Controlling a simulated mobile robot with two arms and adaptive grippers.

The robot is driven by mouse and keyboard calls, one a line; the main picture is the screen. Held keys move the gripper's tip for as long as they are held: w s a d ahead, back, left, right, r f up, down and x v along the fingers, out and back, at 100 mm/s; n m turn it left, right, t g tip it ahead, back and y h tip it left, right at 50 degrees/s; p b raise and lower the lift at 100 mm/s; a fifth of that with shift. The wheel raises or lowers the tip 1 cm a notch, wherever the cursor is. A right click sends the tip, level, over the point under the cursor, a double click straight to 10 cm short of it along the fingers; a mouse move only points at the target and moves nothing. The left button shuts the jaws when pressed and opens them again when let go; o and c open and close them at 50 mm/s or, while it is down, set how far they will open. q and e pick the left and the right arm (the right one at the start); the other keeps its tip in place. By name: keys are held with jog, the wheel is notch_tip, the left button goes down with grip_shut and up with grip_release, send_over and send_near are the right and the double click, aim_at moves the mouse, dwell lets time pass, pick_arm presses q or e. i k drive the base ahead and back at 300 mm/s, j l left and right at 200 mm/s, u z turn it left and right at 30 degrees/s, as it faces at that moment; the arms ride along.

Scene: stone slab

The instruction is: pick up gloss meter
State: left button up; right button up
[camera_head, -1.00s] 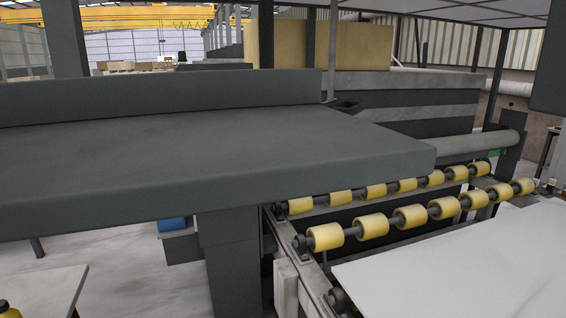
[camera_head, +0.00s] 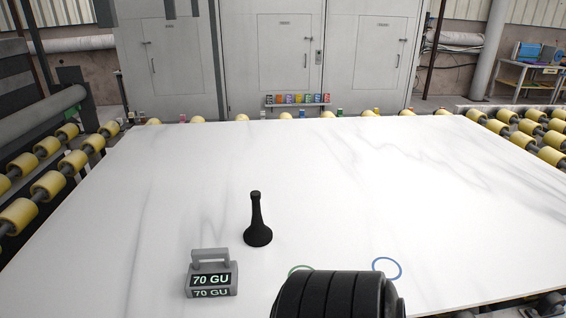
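The gloss meter (camera_head: 212,281) is a small grey box with a handle on top and dark displays reading "70 GU". It stands upright on the white stone slab (camera_head: 150,200), near the slab's front edge, left of centre. A black flared object with a narrow neck (camera_head: 257,222) stands just behind and to the right of it. A large black ribbed cylindrical shape at the bottom centre hides part of the slab; I cannot tell what it is. Neither of my grippers can be made out in the head view.
A green ring (camera_head: 300,270), partly hidden, and a blue ring (camera_head: 387,268) lie on the slab to the right. Yellow rollers (camera_head: 47,185) line the slab's left, back and right sides. Grey cabinets (camera_head: 275,60) stand behind. Most of the slab is clear.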

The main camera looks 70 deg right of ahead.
aim_at(211, 279)
jog(key=z, duration=0.45)
jog(key=i+z, duration=0.15)
jog(key=z, duration=0.3)
jog(key=j+z, duration=0.1)
jog(key=z, duration=0.35)
jog(key=i+j+z, duration=0.1)
jog(key=z, duration=0.4)
